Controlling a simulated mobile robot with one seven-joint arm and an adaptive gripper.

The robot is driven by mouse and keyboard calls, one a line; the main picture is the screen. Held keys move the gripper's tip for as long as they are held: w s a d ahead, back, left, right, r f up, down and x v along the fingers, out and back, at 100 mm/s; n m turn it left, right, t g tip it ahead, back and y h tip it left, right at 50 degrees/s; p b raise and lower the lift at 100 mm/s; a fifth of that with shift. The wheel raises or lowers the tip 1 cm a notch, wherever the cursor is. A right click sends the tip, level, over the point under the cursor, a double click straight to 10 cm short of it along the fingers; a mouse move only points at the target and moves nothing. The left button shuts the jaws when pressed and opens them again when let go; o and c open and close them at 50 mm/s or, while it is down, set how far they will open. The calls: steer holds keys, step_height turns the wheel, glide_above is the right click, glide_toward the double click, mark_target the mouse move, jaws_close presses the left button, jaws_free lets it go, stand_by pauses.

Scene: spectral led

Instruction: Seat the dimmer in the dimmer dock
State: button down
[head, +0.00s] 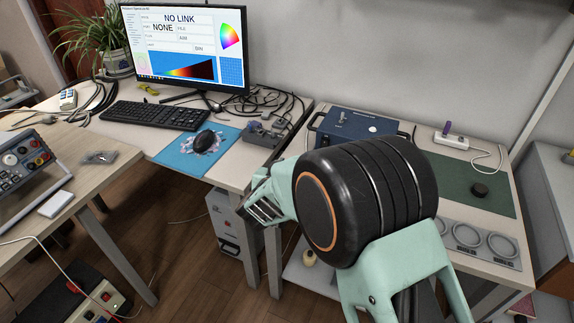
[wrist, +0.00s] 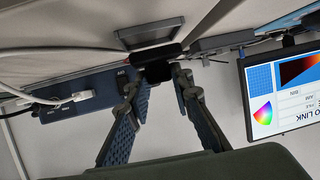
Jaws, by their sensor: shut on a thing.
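My gripper shows in the wrist view (wrist: 158,82), its two padded fingers closed on a small black block, seemingly the dimmer (wrist: 154,71). In the head view my gripper (head: 258,203) is partly hidden by my own arm, and the block cannot be made out. It appears near the front edge of the monitor desk. Whether the block touches the box is not clear. I cannot identify the dimmer dock with certainty.
The blue instrument (head: 352,127) stands on the right bench, partly behind my arm. The monitor (head: 185,45) reads "NO LINK" and "NONE". A green mat (head: 470,185) lies on the right bench.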

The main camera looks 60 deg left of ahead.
steer(key=shift+f, duration=0.1)
steer(key=shift+f+b, duration=0.75)
steer(key=shift+f, duration=0.2)
steer(key=shift+d+f, duration=0.1)
steer(key=c, duration=1.6)
jaws_free()
steer(key=shift+f, duration=0.1)
steer(key=v, duration=1.2)
